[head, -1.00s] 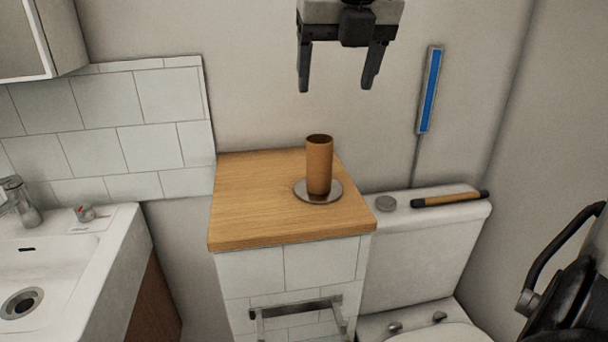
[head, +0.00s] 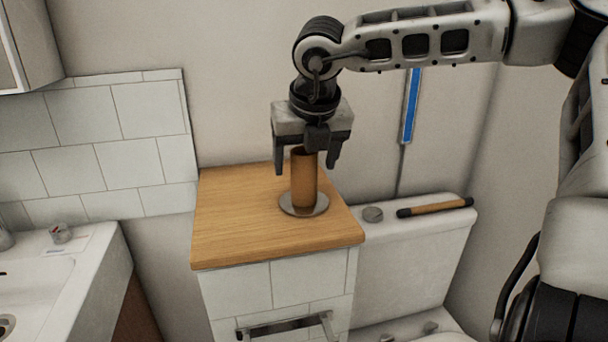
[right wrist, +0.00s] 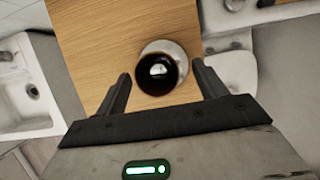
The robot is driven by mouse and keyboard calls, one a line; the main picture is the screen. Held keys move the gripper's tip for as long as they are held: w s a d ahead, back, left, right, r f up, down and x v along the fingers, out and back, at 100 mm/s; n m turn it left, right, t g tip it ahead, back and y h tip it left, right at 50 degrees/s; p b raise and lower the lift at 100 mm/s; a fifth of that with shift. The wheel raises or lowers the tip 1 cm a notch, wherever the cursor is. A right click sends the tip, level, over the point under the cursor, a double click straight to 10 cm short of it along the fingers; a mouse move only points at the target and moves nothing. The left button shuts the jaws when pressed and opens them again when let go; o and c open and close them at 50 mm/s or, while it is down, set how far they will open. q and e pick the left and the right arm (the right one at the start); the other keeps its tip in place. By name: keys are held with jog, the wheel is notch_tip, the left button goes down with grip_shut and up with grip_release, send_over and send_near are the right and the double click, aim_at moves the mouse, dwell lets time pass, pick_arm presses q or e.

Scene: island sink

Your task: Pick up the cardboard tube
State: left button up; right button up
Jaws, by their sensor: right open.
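The cardboard tube (head: 304,182) is brown and stands upright on a round metal plate (head: 304,209) on the wooden counter top. In the right wrist view I look down on the dark open end of the tube (right wrist: 160,71). My right gripper (head: 307,172) is open above the counter, pointing down. Its two fingers are at either side of the tube's upper part in the head view. In the right wrist view, the tube lies ahead of and between the fingertips (right wrist: 162,80), with gaps on both sides. I do not see my left gripper.
The wooden counter top (head: 235,220) is otherwise clear. A white cistern (head: 410,255) stands to its right, with a dark-ended wooden stick (head: 435,208) and a grey button (head: 373,214) on it. A white sink (head: 70,275) is at left. A tiled wall (head: 90,150) stands behind.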

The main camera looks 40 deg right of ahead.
aim_at(304, 171)
jog(key=x, duration=0.3)
jog(key=shift+f, duration=0.15)
jog(key=c, duration=1)
jog(key=shift+c, duration=0.2)
